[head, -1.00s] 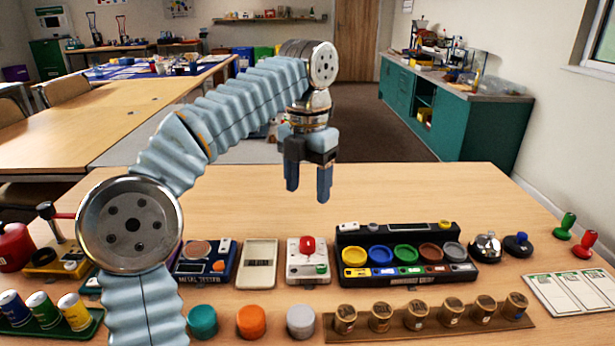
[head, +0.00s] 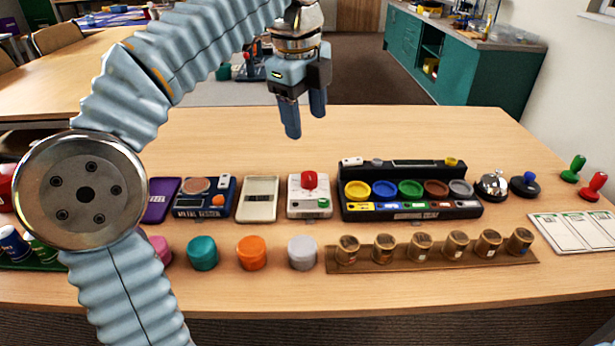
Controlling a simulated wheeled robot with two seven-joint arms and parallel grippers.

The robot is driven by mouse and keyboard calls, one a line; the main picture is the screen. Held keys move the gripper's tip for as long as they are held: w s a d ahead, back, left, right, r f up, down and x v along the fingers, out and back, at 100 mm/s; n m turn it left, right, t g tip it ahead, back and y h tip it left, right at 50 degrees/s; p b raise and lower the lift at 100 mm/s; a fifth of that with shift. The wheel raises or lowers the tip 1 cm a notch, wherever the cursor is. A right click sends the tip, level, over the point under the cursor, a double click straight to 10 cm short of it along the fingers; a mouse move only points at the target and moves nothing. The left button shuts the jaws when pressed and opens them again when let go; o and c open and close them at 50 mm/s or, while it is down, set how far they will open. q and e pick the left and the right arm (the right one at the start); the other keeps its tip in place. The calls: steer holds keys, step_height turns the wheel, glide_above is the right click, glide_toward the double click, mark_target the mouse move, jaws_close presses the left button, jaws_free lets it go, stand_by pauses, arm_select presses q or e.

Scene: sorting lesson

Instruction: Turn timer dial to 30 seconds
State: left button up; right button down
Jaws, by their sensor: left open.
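A small white box with a red knob (head: 309,180), which looks like the timer and its dial, stands in the middle row on the near table. It also has a small green button. The dial's markings are too small to read. My left gripper (head: 305,124) points down with its two blue-grey fingers apart and empty. In the picture it is above and beyond the box, apart from it. My right gripper is not in view.
A black rack of coloured discs (head: 411,212) stands close right of the box, and a beige flat device (head: 258,199) close left. Several coloured knobs and a wooden strip of small cylinders (head: 432,265) lie in front. The table beyond the row is clear.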

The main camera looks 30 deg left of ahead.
mark_target(309, 175)
arm_select(q)
steer(key=f+n+b, duration=0.2)
steer(key=f+n, duration=0.2)
steer(key=n, duration=0.2)
steer(key=w+f+n+t+b, duration=0.1)
steer(key=f+n+b, duration=0.1)
steer(key=f+n, duration=0.2)
steer(key=w+f+n+t+b, duration=0.1)
steer(key=f+n+b, duration=0.1)
steer(key=f+n, duration=0.3)
steer(key=shift+a+f+n+b, duration=0.1)
steer(key=shift+a+n+b, duration=0.1)
steer(key=shift+n, duration=0.65)
steer(key=shift+a+n+b, duration=0.1)
steer(key=shift+a+n, duration=0.05)
steer(key=shift+n, duration=0.7)
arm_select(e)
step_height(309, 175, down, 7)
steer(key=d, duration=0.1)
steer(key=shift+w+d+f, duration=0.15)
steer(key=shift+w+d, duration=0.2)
